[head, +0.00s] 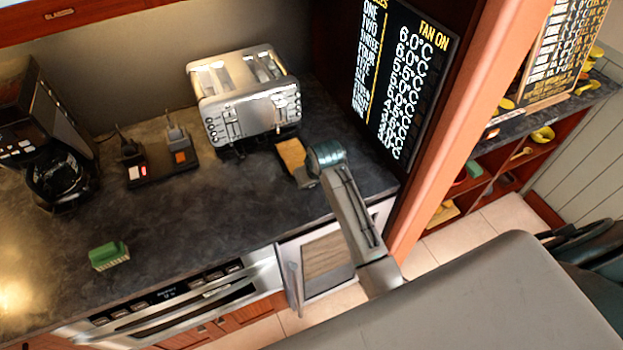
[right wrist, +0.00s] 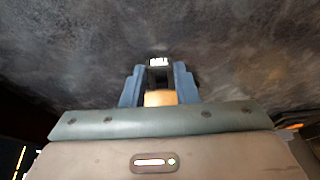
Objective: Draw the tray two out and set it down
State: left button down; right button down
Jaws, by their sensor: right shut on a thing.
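My right gripper (head: 312,160) reaches over the counter and is shut on this piece. In the right wrist view the gripper's blue fingers (right wrist: 160,88) close around it; its tan part (right wrist: 160,98) and a dark end with a white label show between them. I cannot tell whether it touches the counter. The number two is not readable on it. A light-framed compartment (head: 283,250) below the counter is partly hidden by my right arm. My left gripper is not in view.
A silver toaster (head: 246,98) stands just left of the piece. A black charger base (head: 160,168), coffee maker (head: 58,140) and green sponge (head: 108,256) are farther left. A dark menu board (head: 405,75) stands at the right. The front middle counter (head: 220,215) is clear.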

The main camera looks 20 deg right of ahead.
aim_at(323, 209)
jog(key=shift+s, duration=0.15)
jog(key=shift+s+d, duration=0.2)
jog(key=shift+s, duration=4.35)
